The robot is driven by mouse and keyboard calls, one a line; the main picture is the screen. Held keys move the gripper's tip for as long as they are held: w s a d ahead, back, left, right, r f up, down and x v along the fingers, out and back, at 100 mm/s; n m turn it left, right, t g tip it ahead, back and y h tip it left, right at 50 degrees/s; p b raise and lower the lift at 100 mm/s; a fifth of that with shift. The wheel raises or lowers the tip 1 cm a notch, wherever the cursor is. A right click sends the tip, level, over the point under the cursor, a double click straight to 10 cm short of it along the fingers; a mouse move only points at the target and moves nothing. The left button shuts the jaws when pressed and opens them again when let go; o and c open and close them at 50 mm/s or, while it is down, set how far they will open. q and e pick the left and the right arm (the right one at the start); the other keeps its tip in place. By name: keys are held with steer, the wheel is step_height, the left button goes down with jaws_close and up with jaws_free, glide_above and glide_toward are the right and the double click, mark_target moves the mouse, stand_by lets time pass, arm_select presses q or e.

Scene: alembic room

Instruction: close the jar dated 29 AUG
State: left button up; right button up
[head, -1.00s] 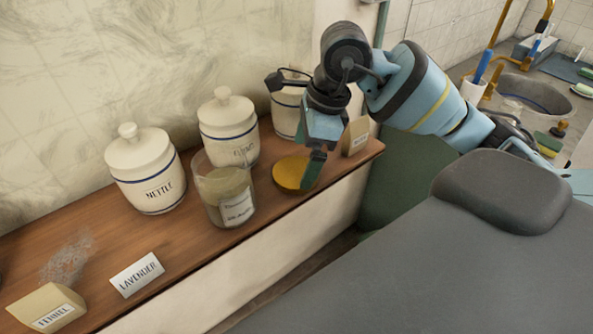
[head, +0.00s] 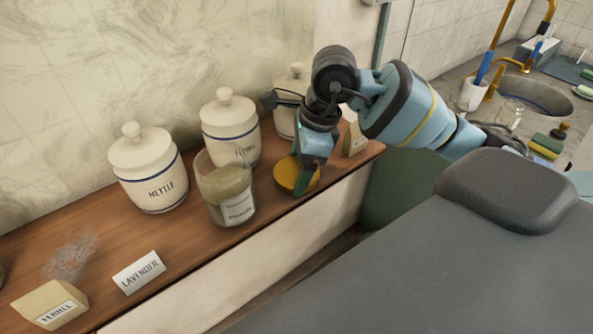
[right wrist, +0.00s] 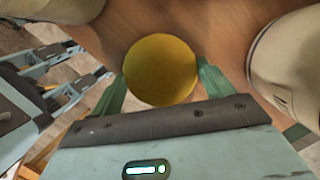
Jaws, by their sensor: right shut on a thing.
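An open glass jar (head: 224,182) with a pale filling stands on the wooden shelf (head: 205,246). Its white label (head: 239,208) faces front, but the writing is too small to read. A round yellow lid (head: 285,172) is just right of the jar, apart from it. My right gripper (head: 304,182) is shut on the lid, pointing down and hiding its right part. In the right wrist view the lid (right wrist: 160,70) sits between the two green fingers (right wrist: 162,88). Whether it touches the shelf cannot be told. My left gripper is not in view.
Cream lidded jars stand behind along the wall: one marked NETTLE (head: 148,170), another (head: 230,128) close behind the glass jar. A LAVENDER card (head: 138,272) and a FENNEL block (head: 50,304) are at the left. The shelf's front edge is close to the lid.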

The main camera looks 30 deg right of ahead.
mark_target(291, 173)
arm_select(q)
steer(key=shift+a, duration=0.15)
arm_select(e)
steer(key=shift+r, duration=0.1)
steer(key=shift+r, duration=0.35)
steer(key=r, duration=0.2)
steer(key=shift+s+a+r, duration=0.15)
steer(key=shift+s+r, duration=0.05)
steer(key=shift+r, duration=0.2)
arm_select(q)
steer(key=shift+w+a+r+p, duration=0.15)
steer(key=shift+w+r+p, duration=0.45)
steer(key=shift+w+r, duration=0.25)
arm_select(e)
steer(key=s+a+r, duration=0.1)
steer(key=s+a, duration=0.7)
steer(key=s, duration=0.5)
steer(key=shift+a+r, duration=0.2)
steer(key=shift+a, duration=0.15)
